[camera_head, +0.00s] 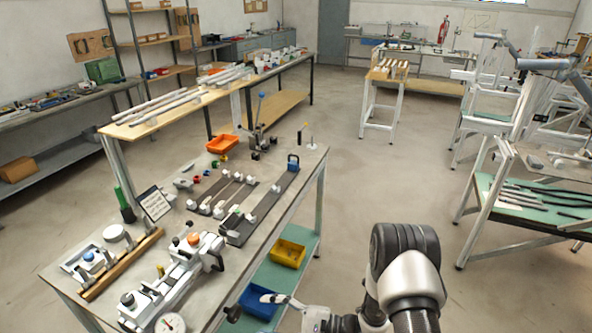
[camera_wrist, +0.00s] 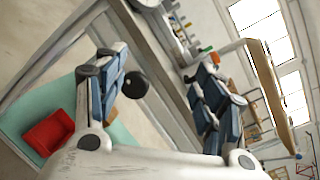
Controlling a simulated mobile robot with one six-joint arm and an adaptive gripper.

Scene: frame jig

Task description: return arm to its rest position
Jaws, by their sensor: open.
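My arm (camera_head: 405,265) rises at the lower right of the head view, over the open floor beside the long bench. My gripper (camera_head: 280,305) reaches left from it, near the front side of the bench, and is partly cut off by the bottom edge. In the wrist view my gripper (camera_wrist: 163,75) has its two blue-grey fingers spread wide apart, with nothing held between them. A black round knob (camera_wrist: 135,85) shows in the gap beyond the fingers; it looks like the dark knob (camera_head: 232,313) at the bench side. I cannot tell its distance from the fingers.
The bench (camera_head: 285,200) carries a clamp fixture (camera_head: 180,275), dark rails (camera_head: 245,210) and an orange bin (camera_head: 222,144). Its lower shelf holds a yellow bin (camera_head: 288,253) and a blue bin (camera_head: 258,302). A red bin (camera_wrist: 48,132) shows in the wrist view. Floor (camera_head: 370,180) is clear behind my arm.

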